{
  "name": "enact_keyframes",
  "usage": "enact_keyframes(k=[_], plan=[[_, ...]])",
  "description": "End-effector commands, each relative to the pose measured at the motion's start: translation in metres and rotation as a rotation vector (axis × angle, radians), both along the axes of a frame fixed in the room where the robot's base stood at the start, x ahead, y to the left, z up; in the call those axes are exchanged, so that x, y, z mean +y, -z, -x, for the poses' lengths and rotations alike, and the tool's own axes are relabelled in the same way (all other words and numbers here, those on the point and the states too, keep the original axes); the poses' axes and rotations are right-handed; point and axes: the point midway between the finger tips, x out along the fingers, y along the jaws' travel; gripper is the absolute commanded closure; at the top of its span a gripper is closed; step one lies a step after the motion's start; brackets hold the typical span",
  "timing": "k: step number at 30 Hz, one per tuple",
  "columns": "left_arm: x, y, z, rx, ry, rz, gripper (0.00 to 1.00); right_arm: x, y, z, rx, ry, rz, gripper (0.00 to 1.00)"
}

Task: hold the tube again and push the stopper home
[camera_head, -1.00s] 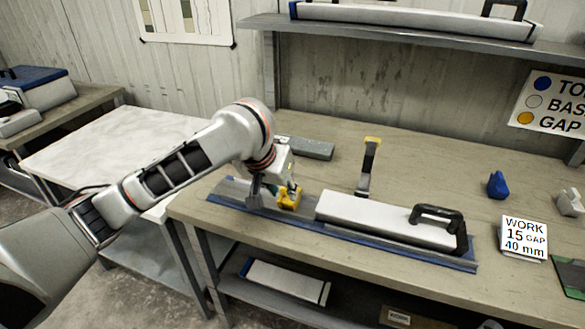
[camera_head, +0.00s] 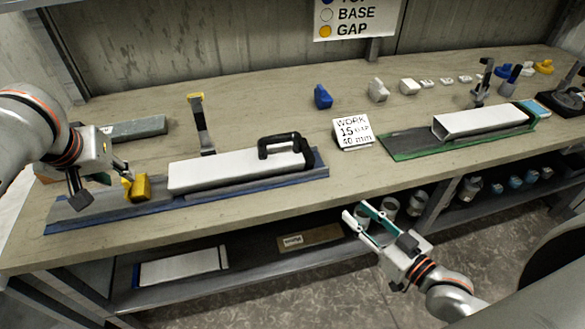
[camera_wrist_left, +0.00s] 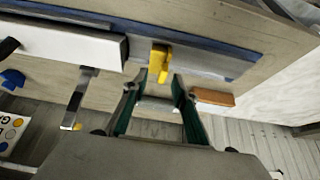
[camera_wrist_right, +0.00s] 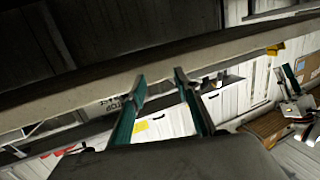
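The long white tube (camera_head: 235,170) with a black handle lies on the blue-edged grey rail at the left of the bench. A yellow stopper (camera_head: 137,188) sits on the same rail, just left of the tube's left end, with a small gap between them. It also shows in the left wrist view (camera_wrist_left: 159,60), just beyond the fingertips. My left gripper (camera_head: 103,188) is open above the rail's left end, close beside the stopper, with nothing visible between its fingers. My right gripper (camera_head: 358,216) is open and empty in front of the bench's front edge, away from the tube.
An upright yellow-topped tool (camera_head: 200,125) stands behind the tube. A grey bar (camera_head: 138,129) lies at the back left. A WORK sign (camera_head: 352,132) stands mid-bench. Another white tube (camera_head: 480,122) lies on a green-edged base (camera_head: 405,148) at the right. A shelf runs below.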

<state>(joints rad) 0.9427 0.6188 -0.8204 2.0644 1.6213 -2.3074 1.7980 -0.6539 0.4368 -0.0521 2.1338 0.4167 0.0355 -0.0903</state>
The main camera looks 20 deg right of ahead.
Motion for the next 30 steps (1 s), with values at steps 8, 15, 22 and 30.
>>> enact_keyframes(k=[8, 15, 22, 30], plan=[[0.0, 0.0, 0.0, 0.0, 0.0, 0.0, 0.72, 0.01, -0.049, -0.038, -0.101, -0.049, -0.05, 0.68], [0.0, 0.0, 0.0, 0.0, 0.0, 0.0, 0.72, 0.045, -0.078, -0.088, -0.149, -0.119, -0.034, 0.68], [0.0, 0.0, 0.0, 0.0, 0.0, 0.0, 0.72, 0.101, -0.098, -0.113, -0.153, -0.221, -0.019, 0.68], [0.0, 0.0, 0.0, 0.0, 0.0, 0.0, 0.72, 0.138, -0.098, -0.112, -0.124, -0.287, -0.018, 0.68]])
